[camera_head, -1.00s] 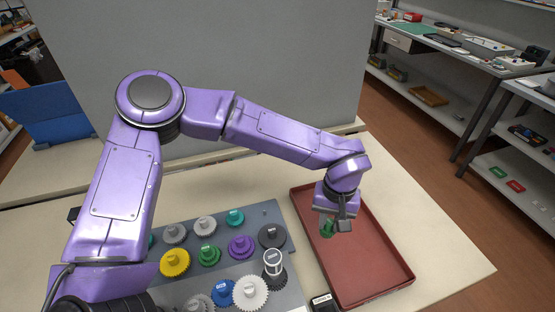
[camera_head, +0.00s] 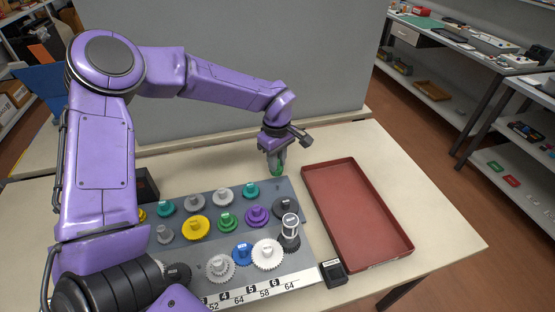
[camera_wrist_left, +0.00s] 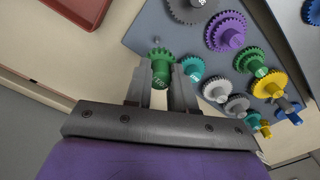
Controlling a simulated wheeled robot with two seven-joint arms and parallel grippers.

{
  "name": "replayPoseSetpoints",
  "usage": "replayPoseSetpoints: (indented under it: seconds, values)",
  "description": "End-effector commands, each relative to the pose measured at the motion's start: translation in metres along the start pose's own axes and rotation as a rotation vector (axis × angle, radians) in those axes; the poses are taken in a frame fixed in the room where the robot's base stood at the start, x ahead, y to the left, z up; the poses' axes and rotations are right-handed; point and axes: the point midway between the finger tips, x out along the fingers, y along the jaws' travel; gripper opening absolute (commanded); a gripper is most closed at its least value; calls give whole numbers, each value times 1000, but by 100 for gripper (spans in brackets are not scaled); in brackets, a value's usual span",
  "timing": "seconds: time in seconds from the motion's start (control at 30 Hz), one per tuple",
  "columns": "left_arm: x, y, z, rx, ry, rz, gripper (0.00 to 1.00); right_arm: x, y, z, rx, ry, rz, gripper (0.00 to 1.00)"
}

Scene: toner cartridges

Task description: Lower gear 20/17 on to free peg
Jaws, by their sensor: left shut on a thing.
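My left gripper (camera_head: 277,157) is shut on a green gear (camera_wrist_left: 160,71), held by its hub between the fingers. In the head view the green gear (camera_head: 277,170) is just under the fingers, at the far right corner of the grey board (camera_head: 303,232). In the left wrist view a small grey peg-like tip (camera_wrist_left: 157,41) shows just beyond the gear's toothed rim. I cannot tell whether the gear touches the board or a peg. The gear's marking is too small to read surely. My right gripper is not in view.
The board carries several gears, among them teal (camera_head: 251,190), purple (camera_head: 257,215), yellow (camera_head: 194,228) and white (camera_head: 267,253). A clear-topped dark piece (camera_head: 290,232) stands at its right edge. An empty red tray (camera_head: 357,215) lies to the right, with a small black box (camera_head: 333,272) nearby.

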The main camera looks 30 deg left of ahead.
Motion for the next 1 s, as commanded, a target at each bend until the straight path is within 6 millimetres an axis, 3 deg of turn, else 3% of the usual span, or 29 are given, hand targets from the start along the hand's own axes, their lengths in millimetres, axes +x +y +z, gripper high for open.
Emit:
replayPoseSetpoints:
  seconds: [0.03, 0.13, 0.63, 1.0]
  values:
    - [13, 0, 0, 1, 2, 0, 0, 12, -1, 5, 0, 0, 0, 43]
    - [24, 1, 0, 2, 2, 0, 0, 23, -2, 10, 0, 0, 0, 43]
    - [15, -4, 2, 3, -1, -1, 0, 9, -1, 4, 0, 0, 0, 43]
    - [16, -4, 2, 3, 1, 0, 0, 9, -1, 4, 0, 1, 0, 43]
